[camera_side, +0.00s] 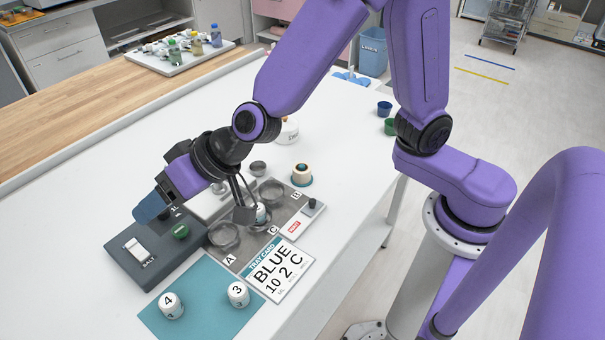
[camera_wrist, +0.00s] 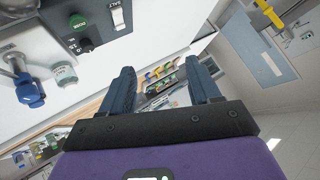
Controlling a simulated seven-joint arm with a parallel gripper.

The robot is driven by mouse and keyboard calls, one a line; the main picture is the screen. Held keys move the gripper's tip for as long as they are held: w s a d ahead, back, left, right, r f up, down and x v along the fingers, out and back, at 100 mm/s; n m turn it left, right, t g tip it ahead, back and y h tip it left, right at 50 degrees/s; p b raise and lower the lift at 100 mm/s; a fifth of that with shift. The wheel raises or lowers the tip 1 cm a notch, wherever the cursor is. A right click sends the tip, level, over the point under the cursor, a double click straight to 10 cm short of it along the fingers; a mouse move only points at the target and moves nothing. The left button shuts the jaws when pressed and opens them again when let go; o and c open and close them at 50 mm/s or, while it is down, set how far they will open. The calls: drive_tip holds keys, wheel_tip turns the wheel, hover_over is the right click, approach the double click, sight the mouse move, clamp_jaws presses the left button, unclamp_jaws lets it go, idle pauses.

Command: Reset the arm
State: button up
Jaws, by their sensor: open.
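My gripper (camera_side: 150,208) is at the left of the side view, at the end of my purple arm, above the dark control box (camera_side: 155,250). Its dark blue fingers point down and to the left. In the wrist view my gripper (camera_wrist: 160,75) has its two fingers spread apart, with nothing held between them. The wrist view looks outward across the room, with the control box (camera_wrist: 92,30) at upper left.
A teal mat (camera_side: 205,290) with white containers marked 4 (camera_side: 171,306) and 3 (camera_side: 238,294) lies in front. A tray card (camera_side: 280,270) and a grey tray (camera_side: 250,250) with clear dishes are nearby. The table's left stretch is bare.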

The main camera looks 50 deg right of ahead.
drive_tip(key=s+d+n+g, duration=0.65)
drive_tip(key=s+d, duration=0.45)
drive_tip(key=s, duration=0.3)
drive_tip(key=s+d+n+h, duration=0.2)
drive_tip(key=s+d+h, duration=0.1)
drive_tip(key=d, duration=0.6)
drive_tip(key=s+d+n+h, duration=0.2)
drive_tip(key=s+d, duration=0.3)
drive_tip(key=d, duration=0.4)
drive_tip(key=shift+d+f+g+h, duration=0.15)
drive_tip(key=shift+f+g+h, duration=0.25)
drive_tip(key=shift+h, duration=0.2)
